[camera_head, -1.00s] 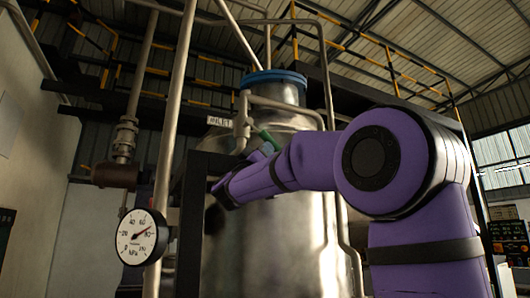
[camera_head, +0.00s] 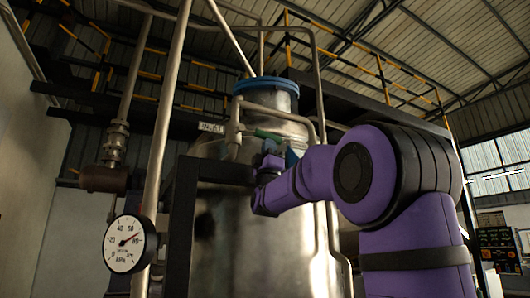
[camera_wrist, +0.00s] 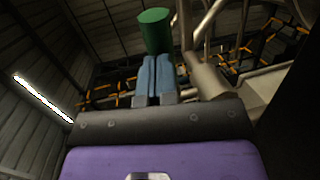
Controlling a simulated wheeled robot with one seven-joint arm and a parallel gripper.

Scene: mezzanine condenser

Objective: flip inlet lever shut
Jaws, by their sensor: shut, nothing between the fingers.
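The inlet lever has a green handle (camera_head: 268,136) that sticks out to the right of the inlet valve (camera_head: 234,132), sloping slightly down. A small INLET sign (camera_head: 211,127) is just left of the valve. In the wrist view the green handle (camera_wrist: 155,29) shows as a thick cylinder just beyond my fingertips. My gripper (camera_wrist: 156,60) is shut and empty, its two blue fingers together. In the head view my gripper (camera_head: 271,147) is just below the handle; whether it touches cannot be told.
A large steel vessel (camera_head: 265,245) with a blue rim (camera_head: 273,81) stands behind. A dark frame (camera_head: 181,225) and vertical pipe (camera_head: 165,120) are at left, with a round dial gauge (camera_head: 129,243). More pipes (camera_head: 320,80) run beside the valve.

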